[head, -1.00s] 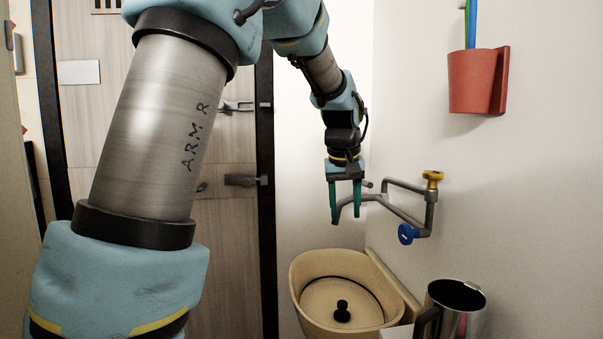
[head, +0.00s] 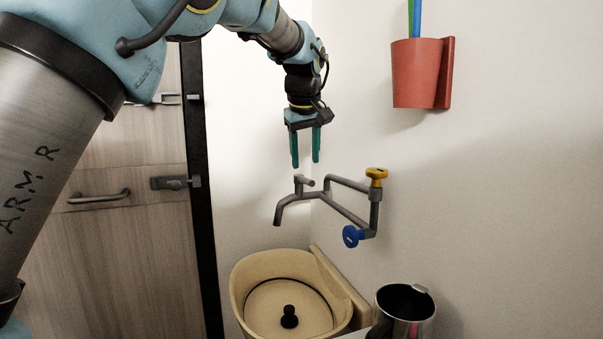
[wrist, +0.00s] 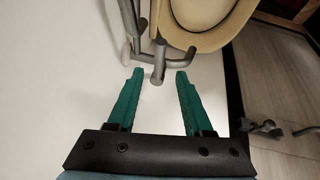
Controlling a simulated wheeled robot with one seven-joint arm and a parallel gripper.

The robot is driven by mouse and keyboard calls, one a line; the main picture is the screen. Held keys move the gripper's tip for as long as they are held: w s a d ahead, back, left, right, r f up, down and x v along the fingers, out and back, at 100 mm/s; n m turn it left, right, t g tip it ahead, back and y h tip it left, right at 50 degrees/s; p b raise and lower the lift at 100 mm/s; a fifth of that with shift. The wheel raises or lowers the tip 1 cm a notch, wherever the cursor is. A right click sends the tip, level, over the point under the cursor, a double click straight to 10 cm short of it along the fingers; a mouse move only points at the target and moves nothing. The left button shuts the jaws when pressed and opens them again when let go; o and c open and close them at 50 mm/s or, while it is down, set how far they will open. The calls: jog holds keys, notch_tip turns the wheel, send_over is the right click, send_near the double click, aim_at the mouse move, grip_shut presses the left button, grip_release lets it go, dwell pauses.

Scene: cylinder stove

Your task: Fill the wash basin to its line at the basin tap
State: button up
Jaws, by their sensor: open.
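The beige wash basin (head: 240,300) is at the lower middle of the head view. A dark ring line runs round its inside and a black knobbed plug (head: 289,317) stands on its floor. I cannot make out water in it. The grey basin tap (head: 290,201) is on the wall above, its spout over the basin, with a yellow knob (head: 376,176) on top and a blue knob (head: 351,236) below. My gripper (head: 306,164) is open and empty, pointing down just above the tap's short stub. In the wrist view the tap pipe end (wrist: 158,76) shows between and beyond the green fingertips (wrist: 158,74).
A shiny metal jug (head: 404,315) stands right of the basin. A red cup holder (head: 415,75) with blue and green sticks hangs on the right wall. A wooden door (head: 120,240) with handles is at left. The wall around the tap is otherwise clear.

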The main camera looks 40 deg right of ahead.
aim_at(306, 179)
jog(key=p+x, duration=0.1)
jog(key=x, duration=0.4)
jog(key=shift+d+f, duration=0.15)
jog(key=shift+f, duration=0.25)
jog(key=shift+c, duration=0.2)
grip_shut()
dwell(0.9)
